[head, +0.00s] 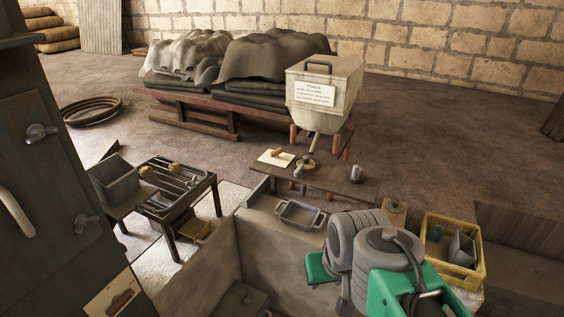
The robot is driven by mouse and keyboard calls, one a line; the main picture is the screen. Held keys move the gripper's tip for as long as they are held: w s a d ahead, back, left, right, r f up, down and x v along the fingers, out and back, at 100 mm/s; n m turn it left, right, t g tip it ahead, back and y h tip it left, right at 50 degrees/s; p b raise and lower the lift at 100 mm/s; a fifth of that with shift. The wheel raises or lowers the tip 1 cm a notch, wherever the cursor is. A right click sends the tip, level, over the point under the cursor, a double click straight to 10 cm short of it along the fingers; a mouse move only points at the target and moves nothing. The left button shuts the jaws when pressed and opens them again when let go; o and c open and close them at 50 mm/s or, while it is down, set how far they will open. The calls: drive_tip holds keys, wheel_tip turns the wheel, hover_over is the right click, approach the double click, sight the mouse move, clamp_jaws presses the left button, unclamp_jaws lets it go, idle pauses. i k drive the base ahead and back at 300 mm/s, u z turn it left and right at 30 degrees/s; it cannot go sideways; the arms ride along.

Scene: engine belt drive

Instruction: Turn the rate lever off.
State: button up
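I cannot tell for sure which part is the rate lever. A pale hopper box (324,88) with a dark top handle and a printed label stands behind a low wooden table (345,187), its spout pointing down at the table. A small orange-handled piece (277,152) lies on a pale sheet on that table, beside a round brass-coloured piece (306,165). The dark cabinet at the left carries grey knobs (40,132) and a pale curved handle (15,212). My grey and green arm fills the lower right, apart from all of these. I cannot make out my gripper's fingertips.
A slatted dark rack (178,186) and a grey bin (115,178) stand at the left. A metal tray (300,214) rests on a low wall. A yellow crate (450,262) stands right of my arm. Covered stacks (270,57) lie behind. The right floor is open.

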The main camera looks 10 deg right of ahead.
sight(275, 154)
drive_tip(key=i, duration=0.5)
drive_tip(key=u, duration=1.7)
